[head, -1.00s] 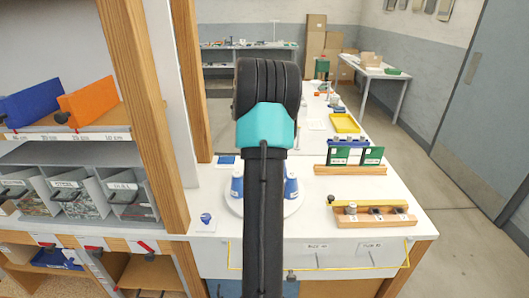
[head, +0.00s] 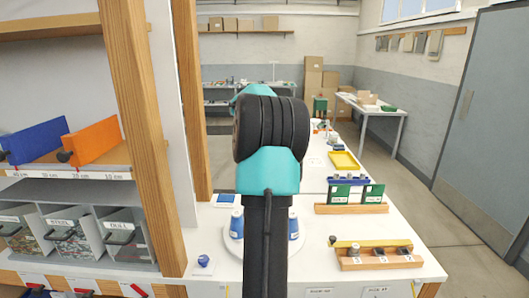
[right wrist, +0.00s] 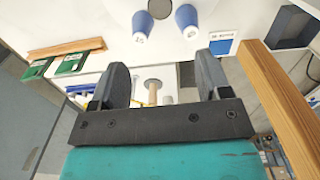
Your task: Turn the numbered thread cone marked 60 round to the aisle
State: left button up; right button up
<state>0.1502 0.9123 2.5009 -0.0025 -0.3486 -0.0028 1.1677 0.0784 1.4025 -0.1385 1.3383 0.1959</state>
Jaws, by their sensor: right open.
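Two blue thread cones stand on a white round turntable (head: 229,248) on the white bench: a left cone (head: 237,224) and a right cone (head: 293,226), partly hidden by my arm in the head view. In the right wrist view the cones (right wrist: 141,26) and (right wrist: 187,19) show near the top with white tips; I cannot read a 60 on either. My right gripper (right wrist: 162,82) is open and empty, its two fingers apart from the cones. In the head view its fingers are hidden behind my arm. My left gripper is not in view.
A small blue knob (head: 203,261) sits left of the turntable. A wooden block with knobs (head: 380,260) and a stand with green cards (head: 352,208) are at the right. A yellow tray (head: 345,161) lies farther back. A wooden post (head: 143,120) and grey bins (head: 122,240) are left.

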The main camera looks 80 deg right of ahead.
notch_tip(320, 180, up, 2)
jog(key=shift+r, duration=0.15)
dwell(0.5)
